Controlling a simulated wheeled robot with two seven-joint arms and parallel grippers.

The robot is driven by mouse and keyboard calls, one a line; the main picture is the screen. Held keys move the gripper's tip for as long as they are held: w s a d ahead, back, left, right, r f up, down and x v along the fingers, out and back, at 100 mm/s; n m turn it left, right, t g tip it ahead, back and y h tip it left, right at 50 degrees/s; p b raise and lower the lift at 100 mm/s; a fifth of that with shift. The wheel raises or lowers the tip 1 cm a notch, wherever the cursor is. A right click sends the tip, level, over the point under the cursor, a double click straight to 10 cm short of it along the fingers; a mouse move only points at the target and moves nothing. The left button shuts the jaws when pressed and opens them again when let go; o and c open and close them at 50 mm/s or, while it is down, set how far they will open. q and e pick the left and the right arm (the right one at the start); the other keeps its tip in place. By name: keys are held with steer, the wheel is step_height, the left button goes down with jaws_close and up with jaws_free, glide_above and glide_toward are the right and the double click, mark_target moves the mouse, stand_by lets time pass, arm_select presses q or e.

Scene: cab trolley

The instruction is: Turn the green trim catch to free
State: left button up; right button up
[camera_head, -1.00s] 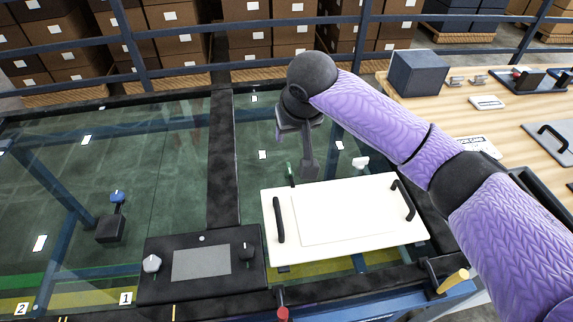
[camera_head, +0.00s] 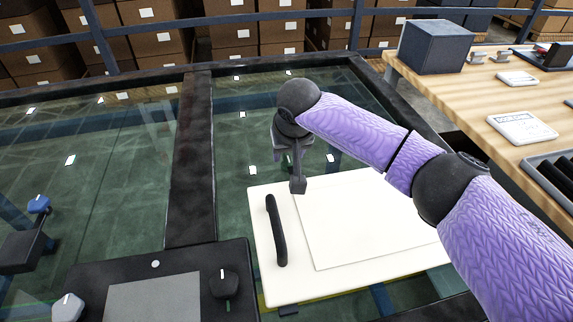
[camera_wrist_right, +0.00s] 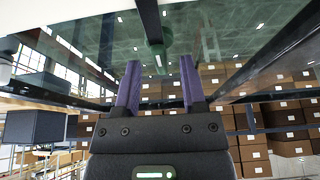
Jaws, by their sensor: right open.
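The green trim catch (camera_wrist_right: 156,48) shows in the right wrist view as a green post with a rounded collar, just beyond and between my fingertips. I cannot tell its turn position. In the head view it is hidden, probably behind my right gripper (camera_head: 298,186), which points down at the far edge of the white panel (camera_head: 265,235). In the wrist view my right gripper (camera_wrist_right: 160,68) is open, with its two purple fingers apart and nothing clearly between them. My left gripper is not in view.
The white panel has a black handle (camera_head: 277,230). A black console (camera_head: 90,285) with a black knob (camera_head: 223,284) and a pale knob (camera_head: 67,307) is at lower left. A blue knob (camera_head: 39,204) is at far left. A wooden table (camera_head: 475,100) stands at right.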

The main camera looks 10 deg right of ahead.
steer(key=shift+x, duration=0.8)
steer(key=shift+f+b, duration=0.15)
steer(key=shift+b, duration=0.15)
jaws_close()
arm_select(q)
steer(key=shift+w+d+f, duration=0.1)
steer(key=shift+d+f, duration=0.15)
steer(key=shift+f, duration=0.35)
